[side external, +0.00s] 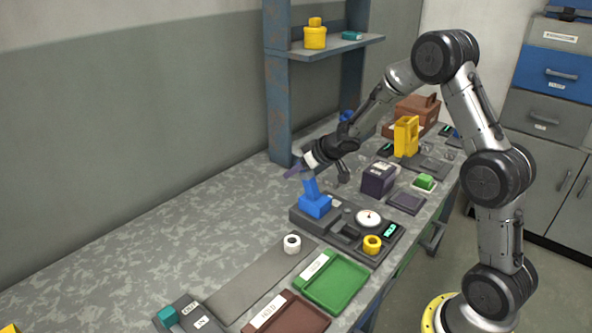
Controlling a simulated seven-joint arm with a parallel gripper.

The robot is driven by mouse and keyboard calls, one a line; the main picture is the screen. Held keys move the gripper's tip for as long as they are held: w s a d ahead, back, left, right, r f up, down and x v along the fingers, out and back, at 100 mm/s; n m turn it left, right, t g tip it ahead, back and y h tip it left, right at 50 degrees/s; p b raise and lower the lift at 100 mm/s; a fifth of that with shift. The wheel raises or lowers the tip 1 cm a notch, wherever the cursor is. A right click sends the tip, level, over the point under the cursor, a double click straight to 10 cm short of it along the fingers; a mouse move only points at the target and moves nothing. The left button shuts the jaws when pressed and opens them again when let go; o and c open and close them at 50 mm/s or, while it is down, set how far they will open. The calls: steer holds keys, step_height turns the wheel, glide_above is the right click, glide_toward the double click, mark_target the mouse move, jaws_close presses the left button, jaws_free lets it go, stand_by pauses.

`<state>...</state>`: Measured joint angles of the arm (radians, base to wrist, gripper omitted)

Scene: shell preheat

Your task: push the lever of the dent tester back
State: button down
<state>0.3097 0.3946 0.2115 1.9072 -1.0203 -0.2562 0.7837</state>
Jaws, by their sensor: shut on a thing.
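The dent tester (333,232) is a dark grey unit on the bench, with a round white dial (368,218) and a small lit green display (390,230). My gripper (308,166) is at the top of the lever, shut on a small dark purple piece (293,171) that sticks out to the left. Whether the gripper touches the lever, and whether the purple piece is separate from it, I cannot tell.
Green (345,284) and red-brown (300,321) trays lie in front. A dark purple box (377,179) stands behind right. The bench at left is clear; a shelf post (279,110) stands behind.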

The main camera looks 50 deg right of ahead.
steer(key=shift+w, duration=0.1)
steer(key=c, duration=0.6)
jaws_free()
steer(key=shift+o, duration=0.2)
steer(key=v, duration=1.3)
steer(key=shift+s+r, duration=0.2)
steer(key=shift+s, duration=0.15)
steer(key=shift+a, duration=0.1)
